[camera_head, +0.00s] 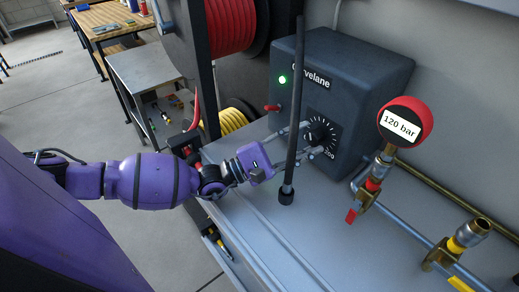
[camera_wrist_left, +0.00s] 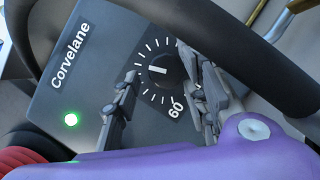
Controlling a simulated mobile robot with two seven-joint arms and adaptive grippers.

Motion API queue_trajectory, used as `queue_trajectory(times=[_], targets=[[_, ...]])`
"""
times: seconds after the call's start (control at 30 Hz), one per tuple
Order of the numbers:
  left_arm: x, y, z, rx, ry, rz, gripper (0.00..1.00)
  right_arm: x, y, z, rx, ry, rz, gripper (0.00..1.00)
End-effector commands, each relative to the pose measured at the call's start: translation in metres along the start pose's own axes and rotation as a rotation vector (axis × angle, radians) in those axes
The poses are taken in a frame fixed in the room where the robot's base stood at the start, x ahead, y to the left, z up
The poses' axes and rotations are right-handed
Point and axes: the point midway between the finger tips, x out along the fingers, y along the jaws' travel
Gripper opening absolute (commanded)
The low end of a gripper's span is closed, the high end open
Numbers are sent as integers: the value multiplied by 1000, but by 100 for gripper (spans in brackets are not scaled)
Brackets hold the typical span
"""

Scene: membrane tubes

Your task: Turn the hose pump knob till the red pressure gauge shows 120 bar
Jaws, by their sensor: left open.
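The hose pump (camera_head: 345,80) is a dark grey box labelled Corvelane with a lit green light. Its black knob (camera_head: 319,131) sits on a dial with white marks, and it also shows in the left wrist view (camera_wrist_left: 166,71) with its white pointer line. My left gripper (camera_head: 313,141) is open, its fingers on either side of the knob; in the left wrist view (camera_wrist_left: 167,84) gaps show between the fingers and the knob. The red pressure gauge (camera_head: 424,112) reads 120 bar on its white display. My right gripper is out of view.
A black upright hose or rod (camera_head: 296,100) stands in front of the pump, close to my left gripper. A red hose reel (camera_head: 232,28) and a yellow hose (camera_head: 233,119) are at the left. The grey bench front is mostly clear.

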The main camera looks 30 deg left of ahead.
Motion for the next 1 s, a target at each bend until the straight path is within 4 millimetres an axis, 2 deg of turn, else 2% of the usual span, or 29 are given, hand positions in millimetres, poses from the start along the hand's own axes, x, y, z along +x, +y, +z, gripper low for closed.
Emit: queue_trajectory(times=[0.23,0.6,0.8,1.0], targets=[[-49,1,-1,2,4,-2,40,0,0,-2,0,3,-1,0],[-131,19,16,1,3,-2,40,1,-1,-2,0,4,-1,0],[-154,24,22,2,0,0,40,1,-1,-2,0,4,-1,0],[-159,26,23,2,-2,1,40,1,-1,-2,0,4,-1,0]])
